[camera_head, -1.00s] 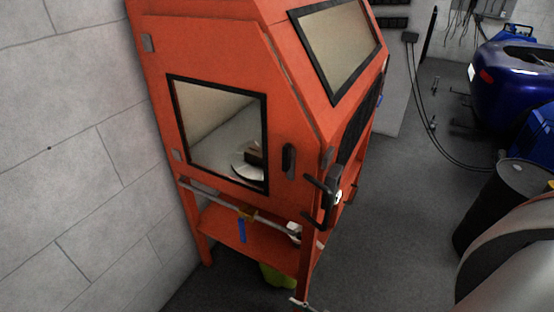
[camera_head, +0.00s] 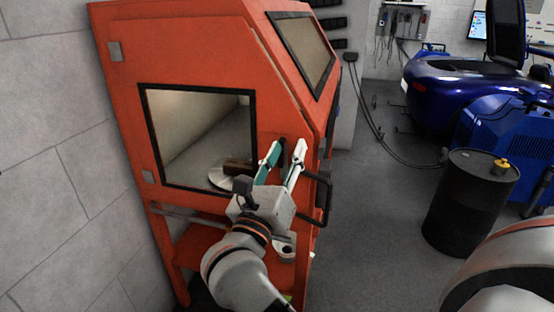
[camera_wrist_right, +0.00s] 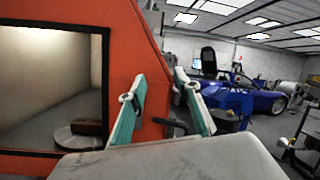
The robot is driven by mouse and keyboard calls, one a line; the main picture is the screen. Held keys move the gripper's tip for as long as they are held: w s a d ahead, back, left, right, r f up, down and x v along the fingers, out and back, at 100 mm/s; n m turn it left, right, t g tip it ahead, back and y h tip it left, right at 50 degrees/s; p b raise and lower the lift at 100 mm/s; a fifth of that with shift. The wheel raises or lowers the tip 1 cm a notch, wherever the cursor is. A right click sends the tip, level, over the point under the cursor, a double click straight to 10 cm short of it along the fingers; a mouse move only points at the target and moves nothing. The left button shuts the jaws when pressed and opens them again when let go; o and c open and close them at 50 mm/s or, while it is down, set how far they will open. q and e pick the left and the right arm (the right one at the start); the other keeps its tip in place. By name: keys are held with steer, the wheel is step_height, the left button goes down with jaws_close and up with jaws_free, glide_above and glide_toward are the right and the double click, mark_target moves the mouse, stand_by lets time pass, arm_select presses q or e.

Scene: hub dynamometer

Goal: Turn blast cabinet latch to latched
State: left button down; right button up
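The orange blast cabinet (camera_head: 205,60) stands against the wall, with a windowed door (camera_head: 200,140) on the side facing me. A dark upright handle (camera_head: 283,146), apparently the door latch, is partly hidden behind my right gripper (camera_head: 288,150). The gripper's teal and white fingers are spread apart, one on each side of this handle in the head view. I cannot tell whether they touch it. In the wrist view the right gripper (camera_wrist_right: 163,100) is also open, with orange panel and background between its fingers. My left gripper is not in view.
A black bar handle (camera_head: 325,197) sticks out at the cabinet's front corner, close right of the gripper. A black drum (camera_head: 470,205) and a blue car (camera_head: 455,85) stand at right. The grey floor (camera_head: 375,200) between them and the cabinet is mostly clear.

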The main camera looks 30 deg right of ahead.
mark_target(281, 166)
steer(key=w+d+f+m+y, duration=0.1)
steer(key=w, duration=0.1)
steer(key=w+d+f+y, duration=0.1)
steer(key=w+d, duration=0.1)
steer(key=w, duration=0.1)
steer(key=w+d+f+m+y+b, duration=0.1)
steer(key=w+f, duration=0.1)
steer(key=w, duration=0.1)
steer(key=shift+d+m+g+y, duration=0.2)
steer(key=shift+m+g+y, duration=0.1)
steer(key=shift+g+y, duration=0.1)
steer(key=shift+s, duration=0.1)
steer(key=shift+c, duration=0.5)
jaws_close()
